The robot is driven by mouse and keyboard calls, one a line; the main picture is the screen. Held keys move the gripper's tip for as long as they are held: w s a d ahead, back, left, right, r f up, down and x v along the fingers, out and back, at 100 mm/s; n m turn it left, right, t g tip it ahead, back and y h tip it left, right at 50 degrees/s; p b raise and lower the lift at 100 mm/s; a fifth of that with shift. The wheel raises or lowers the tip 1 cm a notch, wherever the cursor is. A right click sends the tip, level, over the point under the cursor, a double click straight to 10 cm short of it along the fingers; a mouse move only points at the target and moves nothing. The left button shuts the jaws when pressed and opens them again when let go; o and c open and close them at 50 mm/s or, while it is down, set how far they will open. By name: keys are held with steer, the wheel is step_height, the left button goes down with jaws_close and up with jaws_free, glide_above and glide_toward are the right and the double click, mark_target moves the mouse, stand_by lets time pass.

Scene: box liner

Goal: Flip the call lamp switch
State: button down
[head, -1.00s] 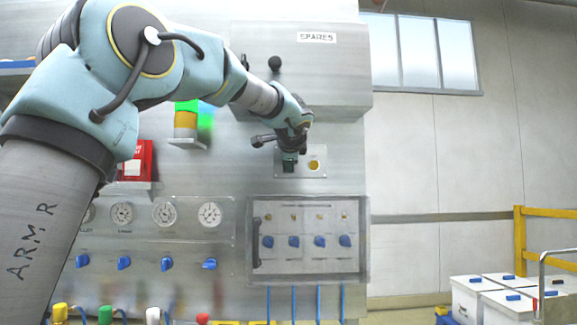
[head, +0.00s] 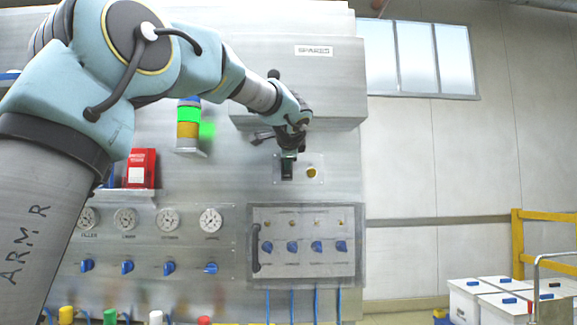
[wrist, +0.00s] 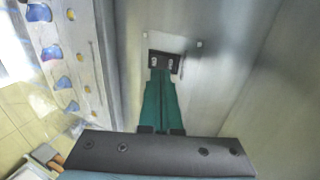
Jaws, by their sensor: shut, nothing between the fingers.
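A small plate (head: 312,160) on the grey machine front, under the box marked SPARES, carries a round amber lamp (head: 311,173) at its right. A dark switch (wrist: 153,60) shows in the wrist view, just beyond my fingertips. My gripper (head: 288,172) is in front of the plate's left part, left of the lamp. In the wrist view its green fingers (wrist: 161,78) are together and empty, with their tips at the lower edge of the switch. I cannot tell whether they touch it or which way it is set. The fingers partly hide the switch.
The SPARES box (head: 318,75) juts out above my gripper. Below is a panel with a dark handle and blue knobs (head: 292,247). A stack light (head: 188,125) and a red box (head: 141,168) are at the left. White bins (head: 490,300) stand at lower right.

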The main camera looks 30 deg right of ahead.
steer(key=b+v, duration=0.2)
steer(key=v, duration=0.8)
steer(key=shift+r+b, duration=0.25)
steer(key=shift+b, duration=0.05)
steer(key=shift+s+a, duration=0.1)
steer(key=shift+s, duration=0.1)
